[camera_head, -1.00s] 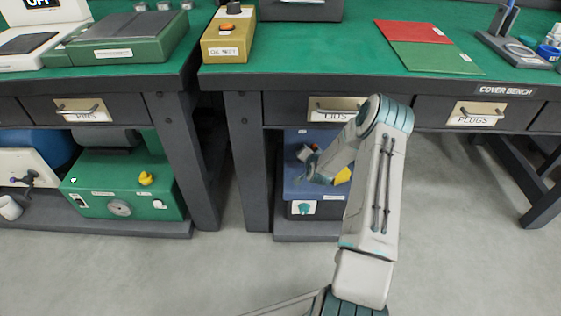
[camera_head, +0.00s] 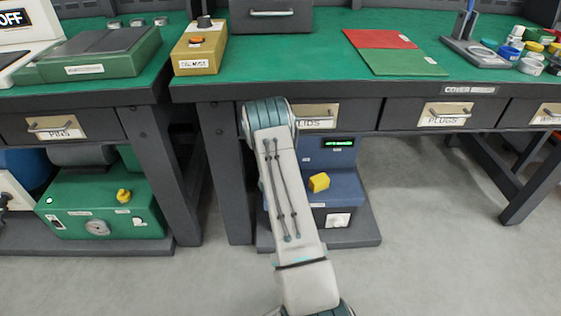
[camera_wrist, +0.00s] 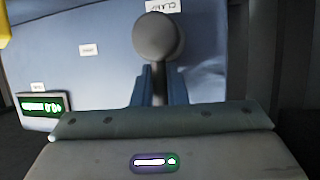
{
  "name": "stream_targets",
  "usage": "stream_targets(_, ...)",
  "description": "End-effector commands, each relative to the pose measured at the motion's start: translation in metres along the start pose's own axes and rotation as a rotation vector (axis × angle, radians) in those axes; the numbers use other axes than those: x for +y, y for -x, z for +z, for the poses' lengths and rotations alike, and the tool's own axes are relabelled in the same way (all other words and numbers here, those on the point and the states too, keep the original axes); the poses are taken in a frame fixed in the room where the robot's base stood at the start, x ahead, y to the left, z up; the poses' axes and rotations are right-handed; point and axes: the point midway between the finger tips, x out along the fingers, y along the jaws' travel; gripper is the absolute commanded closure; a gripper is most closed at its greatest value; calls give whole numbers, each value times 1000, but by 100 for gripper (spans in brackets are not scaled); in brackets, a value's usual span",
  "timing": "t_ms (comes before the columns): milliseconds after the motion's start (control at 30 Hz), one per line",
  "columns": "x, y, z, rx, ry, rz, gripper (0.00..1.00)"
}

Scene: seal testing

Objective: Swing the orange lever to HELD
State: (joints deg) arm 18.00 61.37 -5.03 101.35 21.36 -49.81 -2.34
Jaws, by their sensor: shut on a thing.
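In the wrist view, my gripper (camera_wrist: 160,80) has its two blue fingers closed around the stem of a lever with a dark grey ball knob (camera_wrist: 158,37). The lever stands out from the blue machine (camera_wrist: 105,70), and a white label with unclear lettering is beside the knob. I see no orange on this lever, and no HELD mark is readable. In the head view, the blue machine (camera_head: 346,187) sits on the low shelf under the bench. My arm hides the gripper and the lever there.
The machine has a lit green display (camera_head: 340,142) and a yellow part (camera_head: 319,182). The bench with its LIDS drawer (camera_head: 318,116) overhangs it, and a bench leg (camera_head: 228,180) is close on the left. A green machine (camera_head: 105,205) is further left. Open floor is at right.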

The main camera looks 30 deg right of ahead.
Motion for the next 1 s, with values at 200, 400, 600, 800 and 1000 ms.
stream_targets(200, 2, 1, 3, -3, 16, 10, 100)
stream_targets(400, 1, 1, 4, -4, 17, 9, 100)
stream_targets(600, 0, 1, 3, -4, 16, 7, 66)
stream_targets(800, 0, 1, 2, -1, 14, 6, 66)
stream_targets(1000, -1, 11, 0, 0, 14, 5, 66)
